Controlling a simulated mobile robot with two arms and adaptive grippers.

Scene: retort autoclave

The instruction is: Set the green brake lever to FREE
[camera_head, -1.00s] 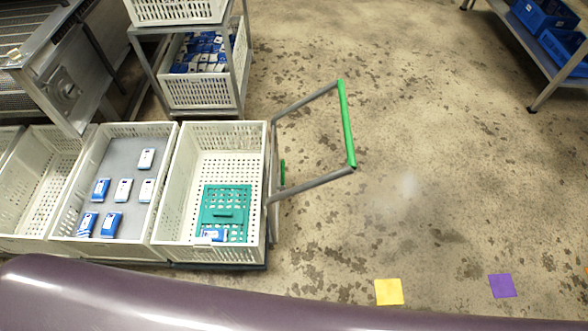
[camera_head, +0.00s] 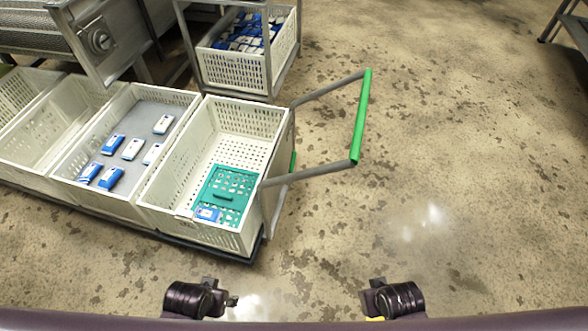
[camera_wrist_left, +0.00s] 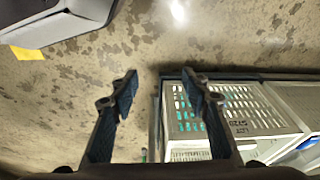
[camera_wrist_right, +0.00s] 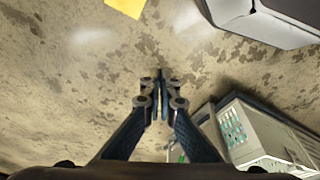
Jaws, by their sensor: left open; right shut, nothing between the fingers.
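The green brake lever (camera_head: 293,161) shows as a small green piece beside the right end of the cart, mostly hidden behind the end crate and the handle frame. Its setting cannot be read. A small green piece also shows in the left wrist view (camera_wrist_left: 143,155) and the right wrist view (camera_wrist_right: 183,157). My left gripper (camera_wrist_left: 161,90) is open and empty above the floor beside the cart. My right gripper (camera_wrist_right: 161,88) is shut and empty over the floor. Both are apart from the lever, low in the head view.
The cart's push handle with a green bar (camera_head: 362,115) juts out right. The end crate (camera_head: 165,212) holds a green perforated plate; a neighbouring crate (camera_head: 70,188) holds several blue-white packs. A rack (camera_head: 300,50) stands behind.

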